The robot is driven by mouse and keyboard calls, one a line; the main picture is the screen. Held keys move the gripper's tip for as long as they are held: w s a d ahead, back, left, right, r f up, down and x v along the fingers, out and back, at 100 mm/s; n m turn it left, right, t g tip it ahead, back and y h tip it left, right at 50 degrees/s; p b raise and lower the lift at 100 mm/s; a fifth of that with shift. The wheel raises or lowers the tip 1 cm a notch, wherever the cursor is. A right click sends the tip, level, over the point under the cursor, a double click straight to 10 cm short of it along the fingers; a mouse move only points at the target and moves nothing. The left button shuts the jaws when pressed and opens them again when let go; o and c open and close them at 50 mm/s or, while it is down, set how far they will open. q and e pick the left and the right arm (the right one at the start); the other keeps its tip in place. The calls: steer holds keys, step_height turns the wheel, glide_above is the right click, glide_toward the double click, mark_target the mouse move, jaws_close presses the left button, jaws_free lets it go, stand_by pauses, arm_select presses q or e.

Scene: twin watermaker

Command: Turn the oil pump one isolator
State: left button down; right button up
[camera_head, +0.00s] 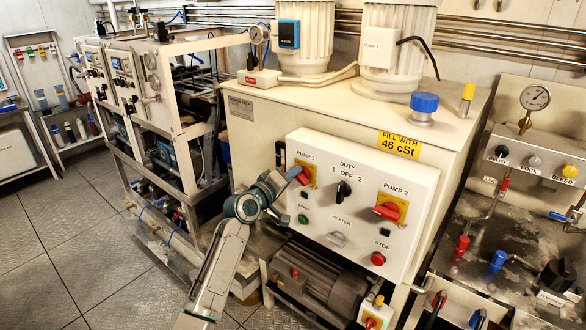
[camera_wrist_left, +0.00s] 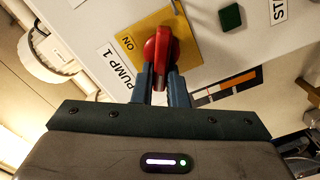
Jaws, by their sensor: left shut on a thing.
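The pump one isolator (camera_head: 302,175) is a red rotary handle on a yellow plate, at the upper left of the white control panel (camera_head: 335,258). In the left wrist view the red handle (camera_wrist_left: 158,50) stands out from its yellow plate beside the "PUMP 1" label. My left gripper (camera_head: 294,180) reaches the handle from the lower left and partly covers it. In the left wrist view its two fingers (camera_wrist_left: 160,88) are shut on the handle, one on each side. My right gripper is not in view.
The panel also carries a black duty switch (camera_head: 343,190), a red pump two isolator (camera_head: 387,211) and a red stop button (camera_head: 377,258). A motor (camera_head: 325,281) sits below the panel. Pipes and a gauge (camera_head: 535,97) stand at the right. Open floor (camera_head: 60,220) lies at the left.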

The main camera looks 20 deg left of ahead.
arm_select(q)
steer(key=n+p, duration=0.1)
steer(key=n, duration=0.2)
steer(key=f+n+p, duration=0.1)
steer(key=n+p, duration=0.1)
steer(key=n, duration=0.1)
steer(key=shift+a, duration=0.15)
steer(key=shift+n+p, duration=0.3)
steer(key=c, duration=1.4)
jaws_free()
steer(key=shift+w, duration=0.1)
steer(key=shift+c, duration=0.2)
